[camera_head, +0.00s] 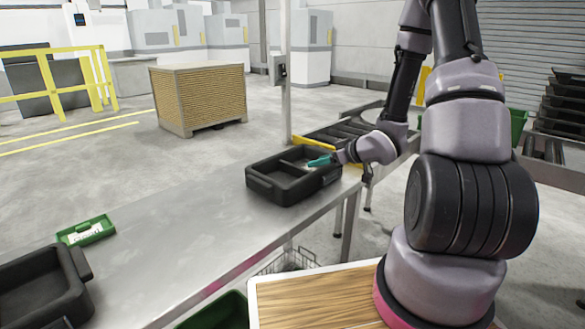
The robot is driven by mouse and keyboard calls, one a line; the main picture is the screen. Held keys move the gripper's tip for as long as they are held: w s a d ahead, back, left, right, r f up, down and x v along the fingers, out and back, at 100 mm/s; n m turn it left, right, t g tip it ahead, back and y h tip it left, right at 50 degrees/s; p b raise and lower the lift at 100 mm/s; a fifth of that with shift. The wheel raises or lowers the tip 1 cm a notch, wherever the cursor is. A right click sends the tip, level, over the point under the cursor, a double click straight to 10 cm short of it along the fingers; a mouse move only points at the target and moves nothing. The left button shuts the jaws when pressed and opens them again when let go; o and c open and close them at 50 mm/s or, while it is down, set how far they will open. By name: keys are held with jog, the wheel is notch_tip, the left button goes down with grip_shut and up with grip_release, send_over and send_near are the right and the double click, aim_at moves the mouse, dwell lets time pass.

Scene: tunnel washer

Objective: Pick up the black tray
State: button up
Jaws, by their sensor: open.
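A black tray (284,193) with a divider sits on the grey metal table, near its far right end. My gripper (322,161), with teal fingers, is at the tray's right rear part, over or at its rim. The jaws are open. I cannot tell whether the fingers touch the tray. A second black tray (83,264) stands at the near left end of the table, cut off by the picture's edge.
The metal table (190,215) is clear between the trays, except for a small green tray (86,231) at left. A roller conveyor (345,132) runs behind the table's right end. A grey post (287,80) stands behind it. A wire basket (287,262) and green bin (218,312) are below.

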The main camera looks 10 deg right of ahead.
aim_at(297, 167)
jog(key=x, duration=0.5)
jog(key=shift+w+a, duration=0.15)
jog(key=x, duration=0.5)
jog(key=shift+a+f, duration=0.1)
jog(key=shift+a, duration=0.15)
grip_shut()
